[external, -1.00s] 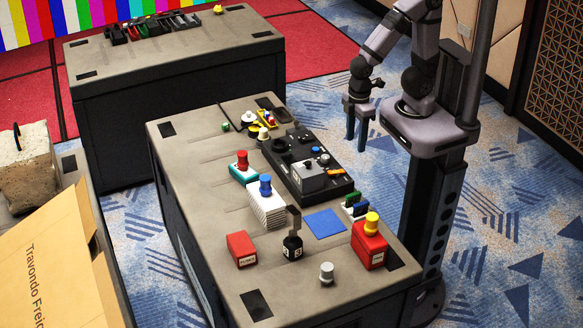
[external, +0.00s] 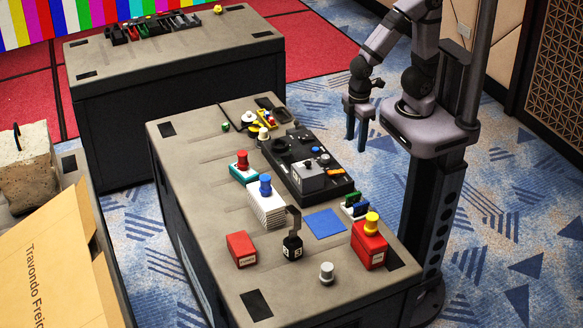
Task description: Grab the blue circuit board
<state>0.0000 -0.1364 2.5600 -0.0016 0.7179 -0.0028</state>
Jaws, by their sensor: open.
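A flat blue square (external: 325,223) lies on the near table, right of the black hook-topped block. Just right of it stands a small cluster of thin upright boards (external: 355,208), with green, blue and pale parts. They are too small for me to tell clearly which is the blue circuit board. My gripper (external: 357,139) points down with its two dark fingers apart and nothing between them. It hangs at the table's right side, clearly away from the boards, which lie lower in the picture.
A red box with a yellow knob (external: 369,244) stands close to the boards. A black console (external: 308,165), white stack with blue knob (external: 266,205), red box (external: 241,249), hooked block (external: 292,240) and grey knob (external: 326,273) share the table (external: 200,180).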

